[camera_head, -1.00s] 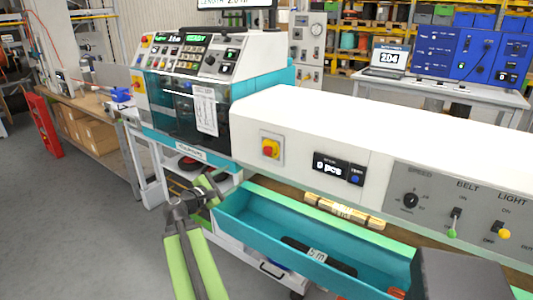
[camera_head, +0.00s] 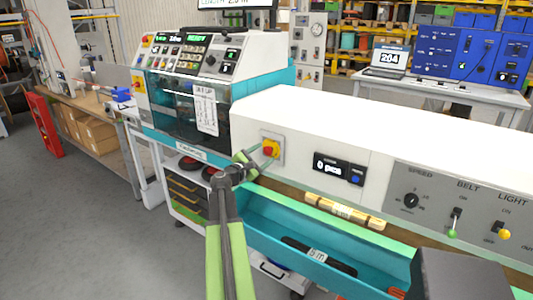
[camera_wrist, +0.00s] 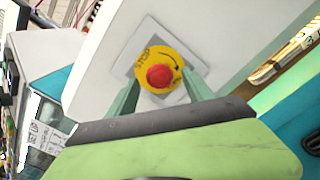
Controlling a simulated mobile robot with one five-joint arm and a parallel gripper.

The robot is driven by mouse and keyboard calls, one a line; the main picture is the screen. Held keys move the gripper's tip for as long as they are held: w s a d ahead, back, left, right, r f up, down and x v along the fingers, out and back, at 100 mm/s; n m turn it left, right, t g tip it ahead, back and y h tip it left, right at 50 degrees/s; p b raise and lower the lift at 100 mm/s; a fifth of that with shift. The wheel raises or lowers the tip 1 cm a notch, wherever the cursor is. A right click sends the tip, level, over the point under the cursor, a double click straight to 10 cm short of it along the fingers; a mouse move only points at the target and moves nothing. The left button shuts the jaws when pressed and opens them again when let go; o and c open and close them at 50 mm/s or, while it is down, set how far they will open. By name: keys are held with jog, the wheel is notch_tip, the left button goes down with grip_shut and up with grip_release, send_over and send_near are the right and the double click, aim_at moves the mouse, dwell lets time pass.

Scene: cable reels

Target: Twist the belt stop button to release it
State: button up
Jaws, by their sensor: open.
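The belt stop button (camera_head: 269,149) is a red knob on a yellow disc, mounted on a grey plate on the front of the white machine cover. In the wrist view the red knob (camera_wrist: 159,76) sits near the middle, with "STOP" lettering and a dark arrow on the yellow disc. My gripper (camera_head: 262,157) is at the button in the head view, its green fingers partly in front of the plate. In the wrist view my open gripper (camera_wrist: 163,90) has one finger on each side of the button. I cannot tell whether the fingers touch it.
The white machine cover (camera_head: 370,120) runs to the right, with a counter display (camera_head: 328,168) beside the button. A teal tray (camera_head: 290,240) sits below. Belt switch (camera_head: 455,222) and speed knob (camera_head: 411,200) are on the grey panel at right.

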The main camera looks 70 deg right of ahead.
jog(key=shift+x, duration=1.15)
jog(key=shift+c, duration=0.4)
jog(key=c, duration=1.2)
jog(key=shift+d, duration=0.15)
grip_shut()
jog(key=shift+a+m, duration=0.2)
jog(key=shift+m, duration=0.1)
jog(key=m, duration=0.4)
jog(key=shift+m, duration=1.7)
